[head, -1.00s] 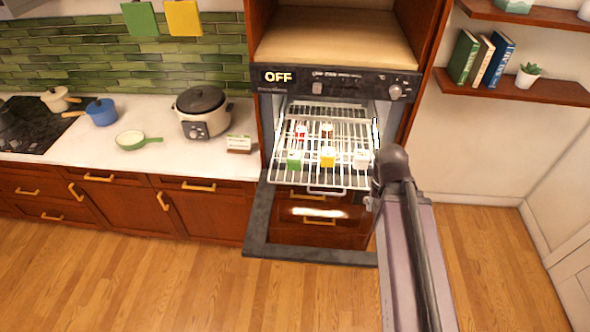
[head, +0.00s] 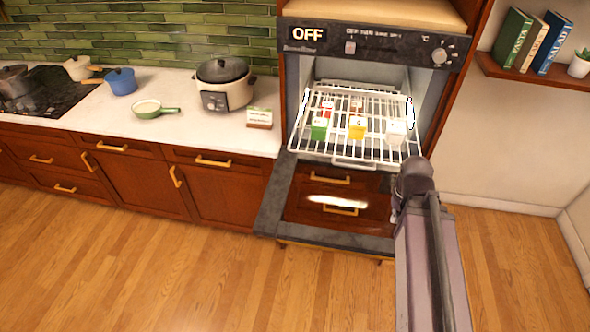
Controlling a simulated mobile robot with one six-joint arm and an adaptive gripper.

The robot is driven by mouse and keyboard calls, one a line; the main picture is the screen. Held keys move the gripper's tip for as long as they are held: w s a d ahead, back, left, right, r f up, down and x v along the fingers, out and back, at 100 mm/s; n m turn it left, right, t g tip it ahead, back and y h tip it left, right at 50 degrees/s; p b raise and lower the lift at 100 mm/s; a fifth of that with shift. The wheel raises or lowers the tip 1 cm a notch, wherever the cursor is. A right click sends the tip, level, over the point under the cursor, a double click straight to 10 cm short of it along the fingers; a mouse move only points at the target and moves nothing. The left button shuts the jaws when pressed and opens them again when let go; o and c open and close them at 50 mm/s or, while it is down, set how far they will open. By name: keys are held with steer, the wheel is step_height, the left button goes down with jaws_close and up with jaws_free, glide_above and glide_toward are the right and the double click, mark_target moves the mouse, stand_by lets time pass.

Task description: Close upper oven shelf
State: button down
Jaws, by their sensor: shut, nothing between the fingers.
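The oven (head: 372,45) stands open in a tall wooden cabinet, with "OFF" on its display. Its door (head: 275,200) is folded down. A white wire shelf (head: 340,160) sticks out of the cavity over the door. I cannot tell whether a second shelf lies below it. Small green (head: 319,128), yellow (head: 357,127) and white (head: 396,131) cartons and a reddish one behind show among the wires. My arm rises at the lower right, its dark rounded joint by the shelf's front right corner. My gripper's fingers do not show.
A counter (head: 200,130) runs left of the oven with a rice cooker (head: 224,84), a small pan (head: 148,108), a blue pot (head: 121,81) and a hob (head: 50,92). A wall shelf (head: 530,78) with books is at the right. The wooden floor (head: 180,270) in front is clear.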

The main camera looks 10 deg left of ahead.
step_height(320, 180, down, 8)
steer(key=b, duration=0.6)
steer(key=shift+r, duration=0.15)
